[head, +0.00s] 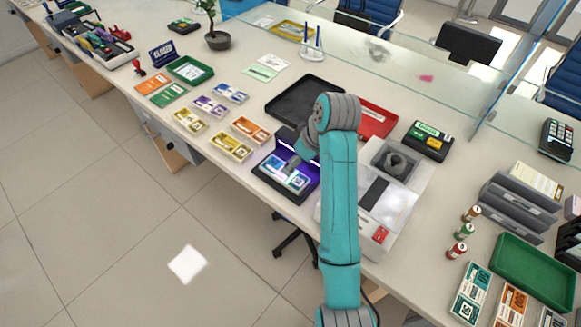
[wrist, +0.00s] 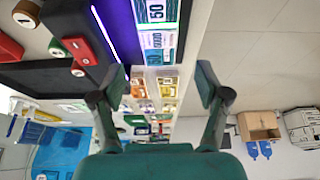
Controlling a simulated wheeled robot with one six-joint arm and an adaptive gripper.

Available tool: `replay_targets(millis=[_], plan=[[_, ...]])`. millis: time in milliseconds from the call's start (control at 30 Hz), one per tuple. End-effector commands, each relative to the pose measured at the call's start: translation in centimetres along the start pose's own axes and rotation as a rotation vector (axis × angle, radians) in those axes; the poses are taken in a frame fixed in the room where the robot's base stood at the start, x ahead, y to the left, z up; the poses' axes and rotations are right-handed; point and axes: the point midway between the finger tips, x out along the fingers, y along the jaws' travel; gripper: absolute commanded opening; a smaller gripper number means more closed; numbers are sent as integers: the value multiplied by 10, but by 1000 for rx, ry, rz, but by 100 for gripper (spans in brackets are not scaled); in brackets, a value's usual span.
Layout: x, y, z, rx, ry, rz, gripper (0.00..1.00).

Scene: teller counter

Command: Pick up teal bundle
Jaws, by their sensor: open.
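Two teal bundles of notes, one (head: 476,280) and one in front of it (head: 466,307), lie on the counter at the lower right in the head view. Pale blue-teal bundles (head: 295,181) lie on the black device with a violet light, under the end of my arm. In the wrist view, a teal-and-white bundle (wrist: 158,40) marked 50 shows at the top, beyond the fingertips. My gripper (wrist: 161,82) is open and nothing is between its fingers. In the head view my gripper (head: 294,161) is small and partly hidden by my arm.
The violet-lit black device (head: 266,172) stands at the counter's front edge. A grey-white machine (head: 390,205) stands to its right and a black tray (head: 300,98) behind. Yellow (head: 190,119), orange (head: 250,128) and purple bundles lie to the left. A green tray (head: 535,270) is at right.

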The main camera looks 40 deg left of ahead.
Motion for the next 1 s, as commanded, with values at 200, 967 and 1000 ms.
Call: replay_targets(millis=[200,967,1000], plan=[[33,-1,0,0,-2,-3,75],[101,3,-2,0,-1,-1,75],[101,3,-2,0,-1,-1,75]])
